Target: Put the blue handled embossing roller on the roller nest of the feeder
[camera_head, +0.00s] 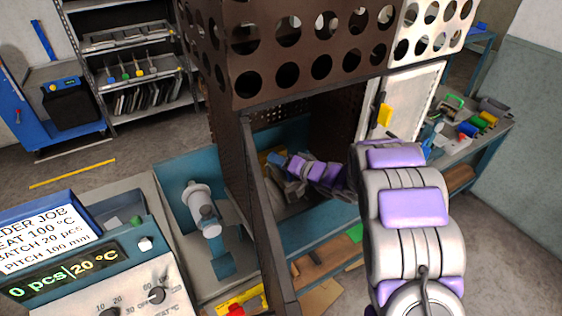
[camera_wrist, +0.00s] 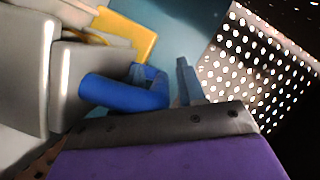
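In the wrist view, a thick blue cylinder (camera_wrist: 125,93), which looks like the roller's handle, lies just past the purple and dark grey edge of my gripper. I cannot tell whether they touch, and no roller barrel is clear. In the head view, my arm reaches through the opening of the feeder's dark perforated housing (camera_head: 315,68). My gripper (camera_head: 287,180) is inside, low over the blue-green bed. A small blue patch (camera_head: 278,158) shows beside it. I cannot make out the roller nest.
Pale grey blocks (camera_wrist: 85,80) and a yellow piece (camera_wrist: 128,35) are close by in the wrist view. The open door panel (camera_head: 262,215) stands left of my arm. A control box (camera_head: 90,265) reads 0 pcs, 20 °C. A cluttered bench (camera_head: 470,150) is at right.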

